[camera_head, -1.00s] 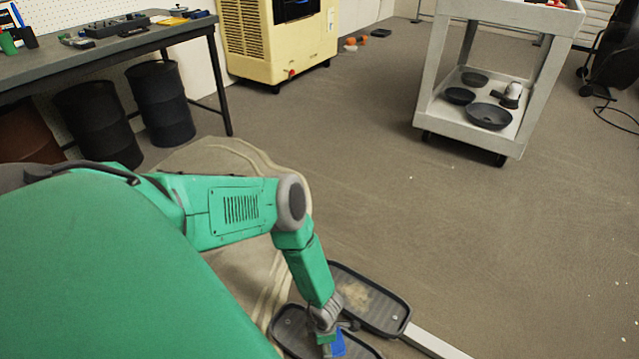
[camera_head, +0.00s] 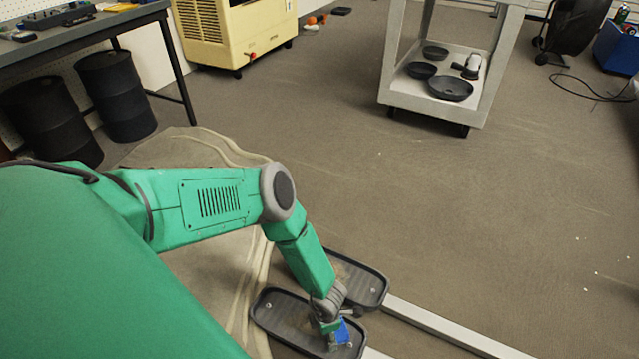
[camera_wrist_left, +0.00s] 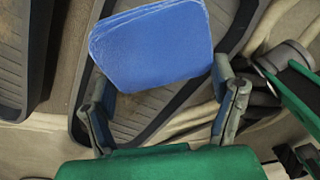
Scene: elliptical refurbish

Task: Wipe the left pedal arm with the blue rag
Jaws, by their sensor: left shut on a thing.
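My left gripper (camera_head: 334,327) is shut on the blue rag (camera_head: 346,332), just above the right end of the near dark pedal (camera_head: 283,310). In the left wrist view the folded rag (camera_wrist_left: 155,45) sticks out beyond the two fingers of the gripper (camera_wrist_left: 165,98), with ridged pedals behind it. The far pedal (camera_head: 368,284) is partly behind my forearm. A pale pedal arm (camera_head: 450,328) runs right from the far pedal. Another pale pedal arm (camera_head: 374,354) shows briefly at the bottom edge by the near pedal. Contact between rag and pedal cannot be told. My right gripper is out of view.
A white cart (camera_head: 393,100) with dark bowls stands at the back. A cream cabinet (camera_head: 228,40), dark drums (camera_head: 118,95) and a workbench (camera_head: 85,30) are at the back left. A beige cloth-like sheet (camera_head: 215,160) lies beside the pedals.

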